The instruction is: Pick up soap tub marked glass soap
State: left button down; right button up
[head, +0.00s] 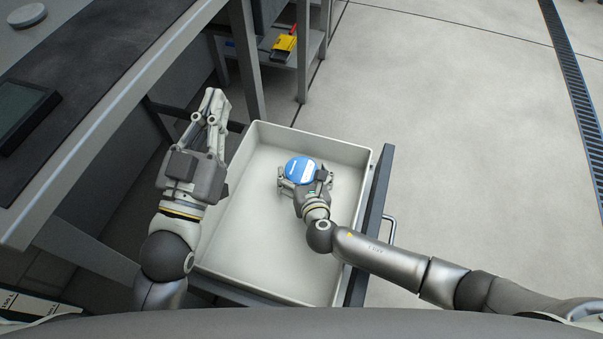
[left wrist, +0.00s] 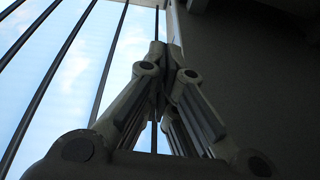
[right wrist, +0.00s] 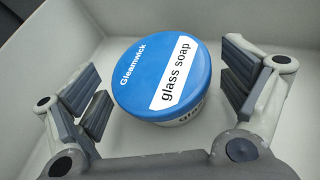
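The soap tub (head: 300,169) has a round blue lid and stands in the open drawer. In the right wrist view the tub (right wrist: 158,75) shows a white label reading "glass soap" and the word "Gleamwick". My right gripper (head: 305,179) is open, with one finger on each side of the tub; in the right wrist view (right wrist: 165,95) gaps show between both fingers and the tub. My left gripper (head: 213,100) is raised beside the drawer's left edge. Its fingertips meet in the left wrist view (left wrist: 164,52), with nothing between them.
The pale drawer (head: 245,245) is pulled out and otherwise looks empty. Its dark front (head: 372,230) has a handle (head: 390,229). A workbench (head: 110,75) stands at the left. A yellow item (head: 284,43) sits on a shelf beyond. Open floor lies to the right.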

jog(key=c, duration=0.9)
jog(key=shift+r, duration=0.1)
